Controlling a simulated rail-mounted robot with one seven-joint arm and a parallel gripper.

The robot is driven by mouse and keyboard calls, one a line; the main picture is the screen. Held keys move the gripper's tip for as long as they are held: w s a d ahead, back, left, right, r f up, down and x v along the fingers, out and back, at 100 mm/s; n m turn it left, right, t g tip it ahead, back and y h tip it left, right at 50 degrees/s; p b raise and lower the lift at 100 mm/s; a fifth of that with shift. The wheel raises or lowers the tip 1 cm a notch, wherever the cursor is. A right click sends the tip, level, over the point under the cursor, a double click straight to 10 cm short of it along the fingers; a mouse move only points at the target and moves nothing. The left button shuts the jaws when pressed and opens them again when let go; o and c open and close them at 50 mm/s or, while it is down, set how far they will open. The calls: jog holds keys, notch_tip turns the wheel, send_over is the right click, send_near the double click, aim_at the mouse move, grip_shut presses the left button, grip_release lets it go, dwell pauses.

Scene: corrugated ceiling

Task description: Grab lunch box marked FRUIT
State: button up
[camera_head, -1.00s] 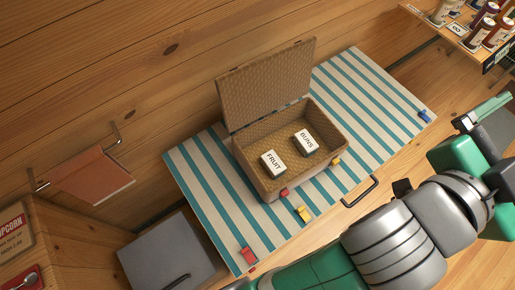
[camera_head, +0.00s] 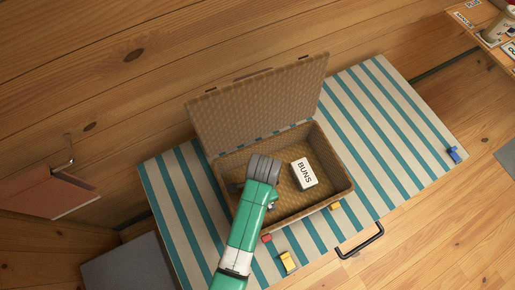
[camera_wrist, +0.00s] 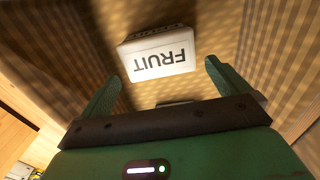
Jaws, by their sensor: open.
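The FRUIT lunch box (camera_wrist: 160,55), a white box with black lettering that appears upside down, is in the wrist view, ahead of my open gripper (camera_wrist: 163,72). The green fingers are spread on its left and right, with no clear contact.
The basket lid (camera_head: 258,103) stands open against the wooden wall side. The basket rests on a striped cloth (camera_head: 400,125). Yellow (camera_head: 288,261), red (camera_head: 266,238) and blue (camera_head: 453,154) clips are around it. A black handle (camera_head: 361,241) is at the front edge.

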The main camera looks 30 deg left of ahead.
jog(key=f, duration=0.6)
jog(key=shift+s+a+f, duration=0.1)
jog(key=shift+s+f, duration=0.25)
jog(key=shift+s, duration=0.05)
jog(key=c, duration=0.8)
notch_tip(320, 180, up, 10)
jog(key=shift+r+p, duration=0.1)
jog(key=shift+p, duration=0.25)
jog(key=shift+c, duration=0.2)
